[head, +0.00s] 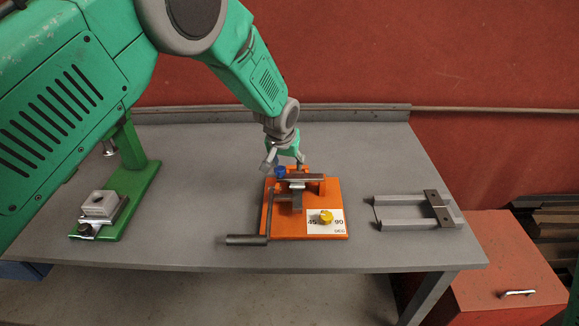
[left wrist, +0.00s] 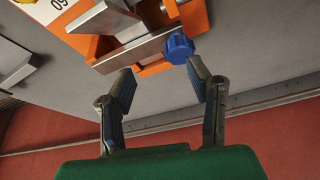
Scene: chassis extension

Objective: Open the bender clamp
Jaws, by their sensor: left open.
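The bender (head: 287,228) is an orange plate with raised orange blocks and metal bars, in the middle of the grey table. Its clamp has a blue knob (head: 280,171) at the back left, next to a flat metal bar (head: 318,177). The blue knob is also clear in the left wrist view (left wrist: 179,48). My left gripper (head: 284,163) is at the back of the bender, close to the knob. In the left wrist view the open, empty fingers (left wrist: 163,82) point toward the knob, which lies ahead, nearer the right finger. Contact cannot be told. My right gripper is not in view.
A grey-handled lever (head: 246,240) extends from the bender's left front. A yellow dial (head: 326,216) sits on a white label marked 45 and 90. A green fixture (head: 130,200) stands left; a grey metal frame (head: 417,211) lies right.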

